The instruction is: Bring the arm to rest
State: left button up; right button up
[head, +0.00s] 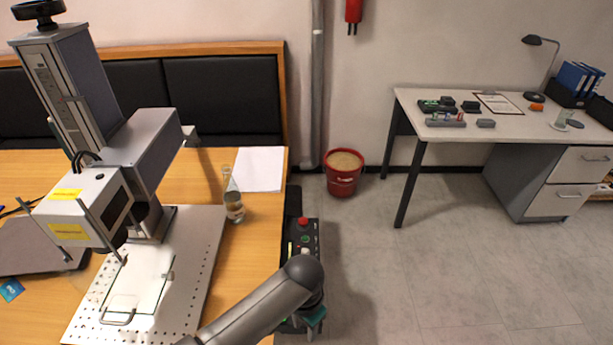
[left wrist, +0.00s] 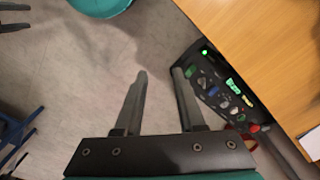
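My left arm (head: 255,305) comes in from the bottom of the head view and bends down beside the table's right edge. Its gripper is mostly hidden behind the arm there. In the left wrist view the left gripper (left wrist: 160,75) shows two dark fingers standing apart with nothing between them, over the grey floor. It is open and empty, to the left of the control box (left wrist: 225,85). My right gripper is in neither view.
The laser marker (head: 155,150) stands on a perforated plate on the wooden table (head: 250,215), near a glass bottle (head: 233,205). The control box (head: 303,237) is at the table's right edge. A red bucket (head: 343,175) and desk (head: 460,130) stand beyond; floor between is clear.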

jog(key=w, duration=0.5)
pick_arm(q)
jog(key=s+a+r+n+t, duration=0.4)
jog(key=s+a+r+n, duration=0.3)
jog(key=s+a+r, duration=0.65)
notch_tip(320, 180, down, 29)
jog(key=s+a+g+b, duration=0.2)
jog(key=b, duration=0.4)
jog(key=s+a+f+b, duration=0.1)
jog(key=s+f+b, duration=0.1)
jog(key=s+f, duration=0.5)
jog(key=s+a+f+g+b, duration=0.1)
jog(key=s+a+f+b, duration=0.1)
jog(key=s+f, duration=0.6)
notch_tip(320, 180, down, 5)
jog(key=shift+s+r+m+b, duration=0.2)
jog(key=shift+s+m+b, duration=0.1)
jog(key=shift+b, duration=0.35)
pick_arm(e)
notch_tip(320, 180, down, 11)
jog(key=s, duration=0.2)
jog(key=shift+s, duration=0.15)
